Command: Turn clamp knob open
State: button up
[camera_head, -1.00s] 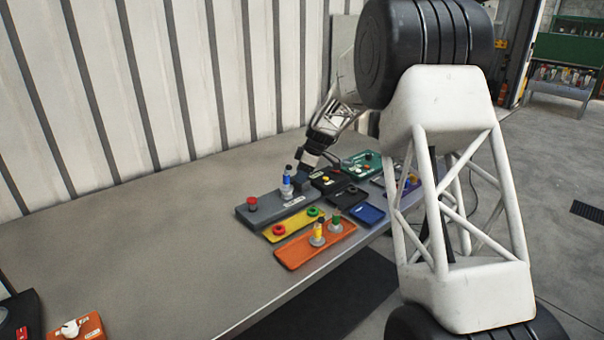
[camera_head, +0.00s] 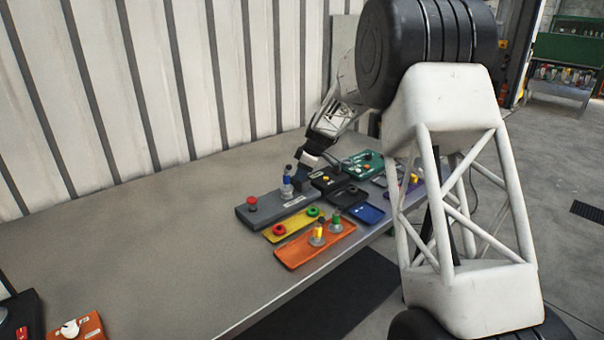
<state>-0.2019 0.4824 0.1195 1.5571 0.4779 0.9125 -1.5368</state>
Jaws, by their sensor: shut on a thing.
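A grey block (camera_head: 263,217) lies on the bench with a red round knob (camera_head: 252,203) at its left end. The fingertips are small and dark here, so the exact grip is hard to see. I cannot tell for sure which part is the clamp knob.
A yellow plate (camera_head: 291,228) with red and green rings and an orange tray (camera_head: 290,254) with two upright fittings lie in front. Black, blue and green panels crowd the right. A ribbed wall (camera_head: 150,90) stands behind. The bench's left half is mostly clear.

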jog(key=m+t, duration=0.1)
jog(key=m, duration=0.3)
jog(key=shift+s+m+t, duration=0.1)
jog(key=shift+m+t, duration=0.2)
jog(key=shift+t, duration=0.1)
jog(key=shift+m+t+h, duration=0.6)
jog(key=shift+m+h, duration=0.2)
jog(key=shift+m, duration=1.4)
jog(key=o, duration=0.9)
jog(key=shift+r, duration=0.15)
jog(key=shift+v, duration=3.75)
jog(key=shift+s, duration=0.1)
